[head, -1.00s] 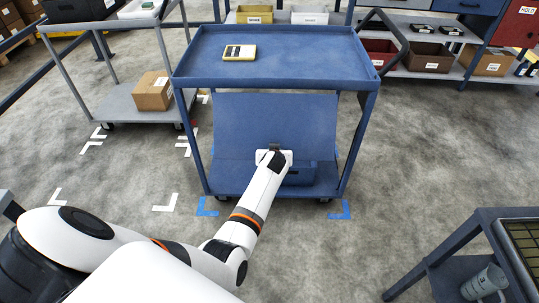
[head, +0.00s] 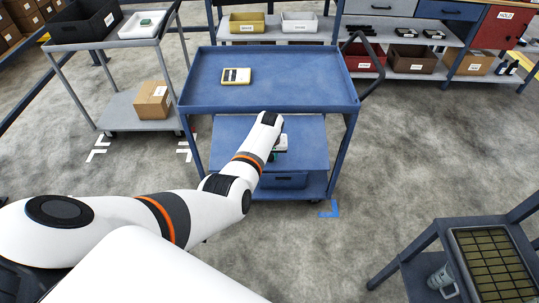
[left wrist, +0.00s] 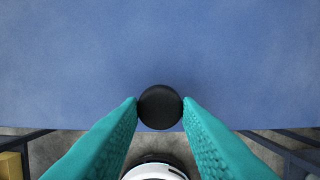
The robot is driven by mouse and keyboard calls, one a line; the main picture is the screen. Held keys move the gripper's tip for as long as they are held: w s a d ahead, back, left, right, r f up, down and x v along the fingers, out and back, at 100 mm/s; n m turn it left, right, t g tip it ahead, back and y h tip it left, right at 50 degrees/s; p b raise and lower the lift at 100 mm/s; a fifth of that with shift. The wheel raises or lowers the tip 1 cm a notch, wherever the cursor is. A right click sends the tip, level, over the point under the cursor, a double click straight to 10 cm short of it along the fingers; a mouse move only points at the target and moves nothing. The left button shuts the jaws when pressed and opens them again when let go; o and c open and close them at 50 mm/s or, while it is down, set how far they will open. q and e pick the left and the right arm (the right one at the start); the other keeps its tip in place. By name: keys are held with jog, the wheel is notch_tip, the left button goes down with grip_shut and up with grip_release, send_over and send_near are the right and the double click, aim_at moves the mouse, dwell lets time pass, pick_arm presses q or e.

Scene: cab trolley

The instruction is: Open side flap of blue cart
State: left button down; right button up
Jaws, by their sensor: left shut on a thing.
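The blue cart (head: 276,105) stands ahead of me in the head view. Its blue side flap (head: 304,143) shows below the top tray as a slanted panel; my arm covers part of it. In the left wrist view the flap (left wrist: 160,45) fills the upper half, with a round black knob (left wrist: 160,115) near its lower edge. My left gripper (head: 272,156) is at the flap's lower part. Its two teal fingertips (left wrist: 160,103) are shut on the knob, one on each side. The knob is hidden in the head view. My right gripper is not in view.
A yellow device (head: 236,76) lies on the cart's top tray. A blue box (head: 285,181) sits on its lower shelf. A grey trolley with a cardboard box (head: 152,100) stands left. A blue stand with a gridded tray (head: 455,240) is front right. Floor before the cart is clear.

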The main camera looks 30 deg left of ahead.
pick_arm(q)
jog(key=shift+w+a+r, duration=0.1)
jog(key=shift+w+r, duration=0.05)
jog(key=shift+r, duration=0.3)
jog(key=shift+w+a+r, duration=0.1)
jog(key=shift+r, duration=0.35)
jog(key=shift+w+a+r+g+h+b, duration=0.15)
jog(key=shift+r+g+h+b, duration=0.3)
jog(key=shift+r, duration=0.3)
jog(key=shift+w+r+g+h+b, duration=0.15)
jog(key=shift+r+g+h, duration=0.1)
jog(key=shift+r+g, duration=0.4)
jog(key=shift+r, duration=0.1)
jog(key=c, duration=1.1)
grip_release()
jog(key=shift+s, duration=0.1)
jog(key=shift+r, duration=0.4)
notch_tip(320, 180, up, 11)
jog(key=shift+s+r, duration=0.1)
